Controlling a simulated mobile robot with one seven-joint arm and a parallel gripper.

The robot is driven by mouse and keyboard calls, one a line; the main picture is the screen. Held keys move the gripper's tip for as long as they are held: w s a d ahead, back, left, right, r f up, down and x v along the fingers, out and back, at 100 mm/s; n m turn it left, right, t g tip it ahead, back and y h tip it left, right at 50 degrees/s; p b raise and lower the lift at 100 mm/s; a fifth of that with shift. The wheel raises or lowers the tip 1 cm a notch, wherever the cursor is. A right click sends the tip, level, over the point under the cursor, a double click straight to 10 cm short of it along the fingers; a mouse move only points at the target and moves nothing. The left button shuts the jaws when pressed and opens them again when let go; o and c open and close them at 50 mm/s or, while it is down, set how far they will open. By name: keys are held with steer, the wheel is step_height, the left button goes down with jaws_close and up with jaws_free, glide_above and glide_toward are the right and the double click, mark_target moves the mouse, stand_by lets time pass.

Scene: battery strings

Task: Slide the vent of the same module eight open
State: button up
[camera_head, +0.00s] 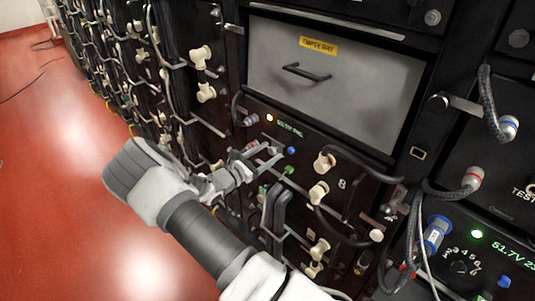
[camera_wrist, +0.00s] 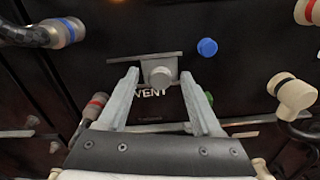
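Module eight (camera_head: 310,160) is the dark unit marked "8" in the head view. In the wrist view, a grey vent slide with a round knob (camera_wrist: 160,72) sits above the printed word "VENT" (camera_wrist: 150,92). My gripper (camera_wrist: 159,76) is open, with a finger on each side of the knob. A small gap shows beside the knob on both sides, so I see no grip. In the head view my gripper (camera_head: 262,156) reaches the module's front from the left; its fingers partly hide the vent there.
A blue button (camera_wrist: 207,47) is right of the slide, with a green one (camera_wrist: 208,98) below it. Cream connectors (camera_wrist: 292,93) stick out at the right, and cabled connectors (camera_wrist: 62,33) at the left. A closed grey drawer (camera_head: 330,75) lies above the module.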

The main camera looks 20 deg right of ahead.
jaws_close()
stand_by(1.3)
